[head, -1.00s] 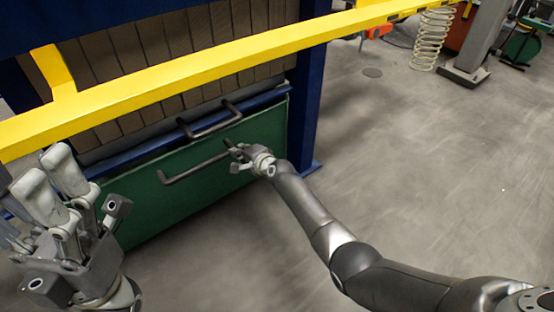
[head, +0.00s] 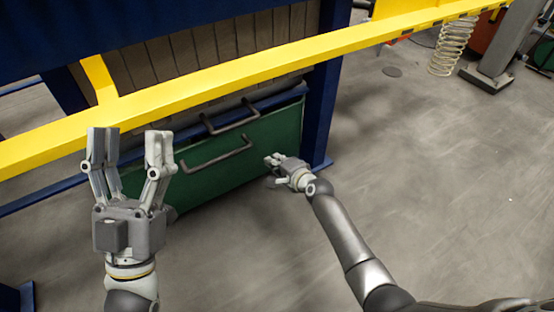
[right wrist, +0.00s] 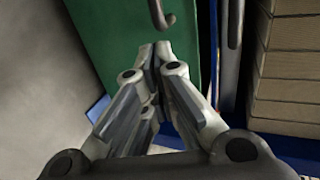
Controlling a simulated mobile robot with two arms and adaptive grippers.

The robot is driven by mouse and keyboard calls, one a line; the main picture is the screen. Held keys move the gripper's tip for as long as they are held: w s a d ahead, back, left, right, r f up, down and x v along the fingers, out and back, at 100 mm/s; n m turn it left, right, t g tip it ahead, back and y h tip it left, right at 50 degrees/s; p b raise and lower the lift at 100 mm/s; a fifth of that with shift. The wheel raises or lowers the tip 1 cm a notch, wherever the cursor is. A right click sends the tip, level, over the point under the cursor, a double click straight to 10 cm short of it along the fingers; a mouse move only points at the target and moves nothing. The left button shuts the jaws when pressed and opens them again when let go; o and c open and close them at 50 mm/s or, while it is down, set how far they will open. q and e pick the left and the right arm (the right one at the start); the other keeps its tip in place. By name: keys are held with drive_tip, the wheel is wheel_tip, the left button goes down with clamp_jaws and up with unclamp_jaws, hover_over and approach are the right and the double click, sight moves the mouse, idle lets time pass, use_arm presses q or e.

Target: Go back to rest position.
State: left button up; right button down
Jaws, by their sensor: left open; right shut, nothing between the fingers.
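My left gripper (head: 130,150) stands upright at the left of the head view, fingers apart and empty, in front of the yellow rail. My right gripper (head: 270,161) is shut and empty, in front of the right end of the green panel (head: 258,146). In the right wrist view its closed fingertips (right wrist: 154,52) lie over the green panel (right wrist: 112,28), with the end of a dark handle (right wrist: 162,14) just beyond them. In the head view the dark handle (head: 217,156) on the panel is left of the right gripper and apart from it.
A yellow rail (head: 250,68) crosses in front of the press with its stacked brown plates (head: 222,45). A second dark handle (head: 229,120) sits above the panel. A blue post (head: 322,110) stands right of the panel.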

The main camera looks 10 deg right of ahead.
use_arm(q)
drive_tip(key=shift+w+d+f+g+y, duration=0.1)
drive_tip(key=shift+w+f+g+y, duration=0.3)
drive_tip(key=shift+w+f+g, duration=0.65)
use_arm(e)
drive_tip(key=shift+s+d+r, duration=0.25)
drive_tip(key=shift+s+d, duration=0.05)
drive_tip(key=shift+s, duration=0.3)
